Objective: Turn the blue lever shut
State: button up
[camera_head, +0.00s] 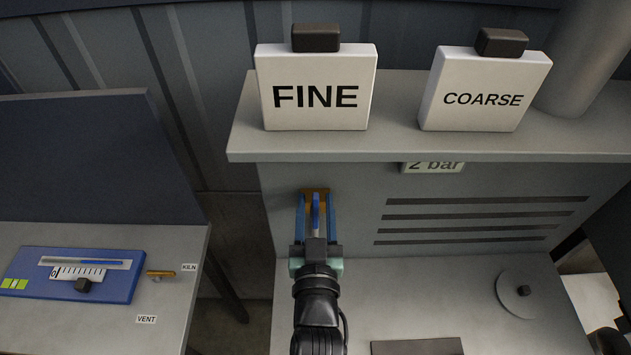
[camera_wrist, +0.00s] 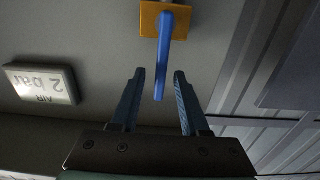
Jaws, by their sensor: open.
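The blue lever (camera_wrist: 164,60) is mounted on an orange-brown valve block (camera_wrist: 178,20) on the grey panel. In the wrist view the lever reaches from the block down between my fingertips. My gripper (camera_wrist: 157,76) is open, with one blue finger on each side of the lever and a visible gap to each. In the head view my gripper (camera_head: 315,200) points at the panel, and the lever (camera_head: 316,212) shows between its fingers. The block (camera_head: 314,191) shows just beyond the fingertips there. I cannot tell how deep the lever sits between the fingers.
An "AIR 2 bar" label (camera_wrist: 42,83) is on the panel. A shelf (camera_head: 430,145) above holds FINE (camera_head: 316,112) and COARSE (camera_head: 480,112) boxes. At left, a bench carries a blue gauge panel (camera_head: 120,286) and a small brass lever (camera_head: 160,273). Slots (camera_head: 475,215) lie right of my gripper.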

jog(key=shift+w+p, duration=0.45)
jog(key=shift+w, duration=1.45)
grip_shut()
